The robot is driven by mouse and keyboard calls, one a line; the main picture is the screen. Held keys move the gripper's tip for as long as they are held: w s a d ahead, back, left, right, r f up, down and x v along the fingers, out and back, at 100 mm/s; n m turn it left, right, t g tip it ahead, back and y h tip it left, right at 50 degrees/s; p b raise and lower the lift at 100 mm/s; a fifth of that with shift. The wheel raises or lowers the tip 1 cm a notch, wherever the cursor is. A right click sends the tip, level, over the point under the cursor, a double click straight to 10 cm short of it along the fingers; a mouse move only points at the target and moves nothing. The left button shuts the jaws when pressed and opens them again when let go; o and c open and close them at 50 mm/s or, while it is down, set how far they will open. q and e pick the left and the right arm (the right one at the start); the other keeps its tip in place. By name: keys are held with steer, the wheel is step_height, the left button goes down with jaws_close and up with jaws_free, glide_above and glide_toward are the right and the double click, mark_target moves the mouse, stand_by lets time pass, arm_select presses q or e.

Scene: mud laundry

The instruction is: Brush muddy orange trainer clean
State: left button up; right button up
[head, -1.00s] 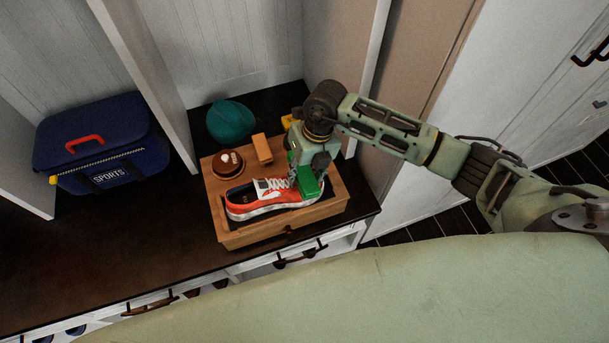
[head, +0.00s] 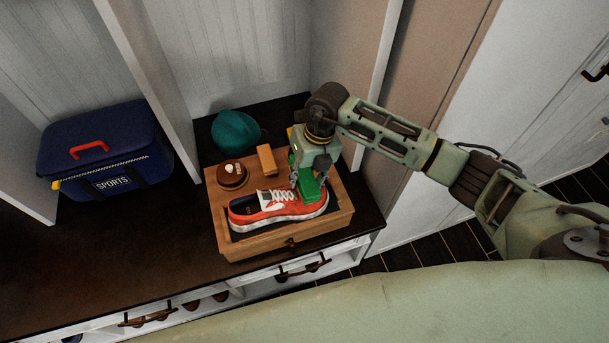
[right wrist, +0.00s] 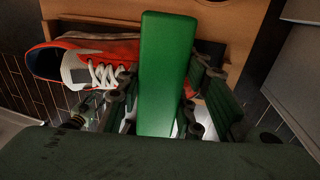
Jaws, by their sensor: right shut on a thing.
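The orange trainer (head: 300,211) with white laces and a white sole lies in a wooden tray (head: 338,222), its toe to the right. Its upper looks mostly orange; I cannot make out clear mud at this size. My right gripper (head: 304,172) is shut on a green brush (head: 310,187) at the trainer's forefoot, just right of the laces. I cannot tell whether the bristles touch. In the right wrist view the green brush (right wrist: 165,75) hides part of the trainer (right wrist: 50,62). My left gripper is out of view.
A round brown object (head: 232,177) and a tan block (head: 266,159) sit at the tray's back. A teal rounded thing (head: 236,132) is behind. A blue sports bag (head: 105,150) stands left. Cubby dividers (head: 150,80) rise around; the dark bench top (head: 110,245) is clear at left.

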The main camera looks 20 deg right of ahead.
mark_target(310, 185)
steer(key=shift+s, duration=0.1)
steer(key=shift+s+r+p, duration=0.1)
steer(key=shift+s+p, duration=0.4)
steer(key=shift+s+d+p, duration=0.1)
steer(key=shift+s+p, duration=0.55)
steer(key=shift+s, duration=0.6)
steer(key=shift+w, duration=0.2)
steer(key=shift+w+b, duration=0.2)
steer(key=shift+b, duration=0.15)
steer(key=shift+w+b, duration=0.6)
steer(key=shift+w, duration=0.85)
